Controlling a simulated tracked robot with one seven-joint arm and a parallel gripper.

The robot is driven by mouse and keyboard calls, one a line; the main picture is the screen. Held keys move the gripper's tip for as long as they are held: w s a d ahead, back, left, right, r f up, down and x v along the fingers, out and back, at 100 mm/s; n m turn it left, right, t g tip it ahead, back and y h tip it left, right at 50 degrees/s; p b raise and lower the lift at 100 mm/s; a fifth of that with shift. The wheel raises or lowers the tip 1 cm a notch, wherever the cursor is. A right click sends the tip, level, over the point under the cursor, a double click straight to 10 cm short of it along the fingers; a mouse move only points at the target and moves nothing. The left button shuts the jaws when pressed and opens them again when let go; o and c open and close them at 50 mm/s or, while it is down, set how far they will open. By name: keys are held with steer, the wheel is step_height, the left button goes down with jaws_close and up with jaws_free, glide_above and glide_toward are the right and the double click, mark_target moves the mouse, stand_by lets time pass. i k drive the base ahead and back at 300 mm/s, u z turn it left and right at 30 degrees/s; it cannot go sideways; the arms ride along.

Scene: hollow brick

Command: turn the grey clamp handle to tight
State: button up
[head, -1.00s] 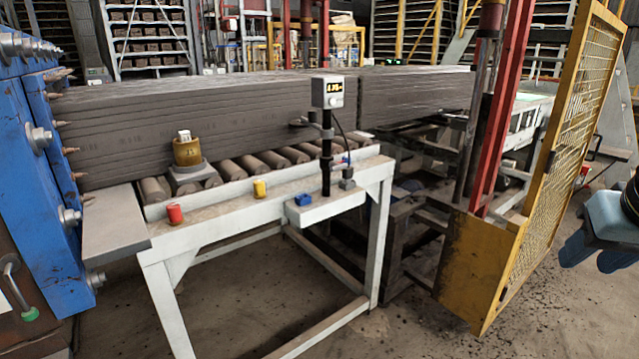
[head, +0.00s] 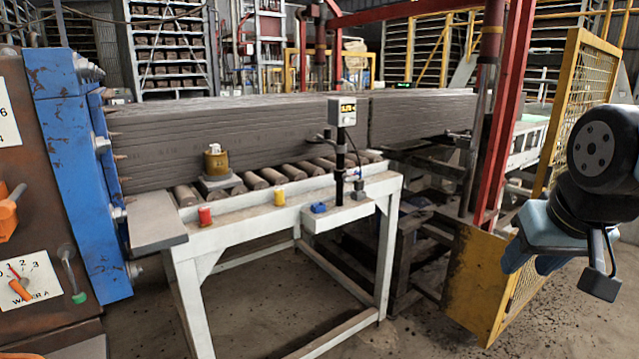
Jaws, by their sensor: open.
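A black post (head: 340,175) with a grey display box (head: 342,110) stands at the white table's front edge in the head view. A small dark clamp-like fitting (head: 325,140) reaches from it toward the clay column. A grey lever with a green tip (head: 70,270) hangs on the machine at the left. I cannot tell for certain which part is the grey clamp handle. My gripper (head: 535,262), with blue fingers, is open at the right edge, pointing down, apart from the post and the lever.
The long clay column (head: 250,130) lies over rollers on the white table (head: 235,240). A yellow mesh guard (head: 560,110) stands near my arm.

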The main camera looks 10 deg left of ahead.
mark_target(346, 178)
steer(key=u, duration=1.2)
steer(key=i, duration=1)
steer(key=u, duration=0.1)
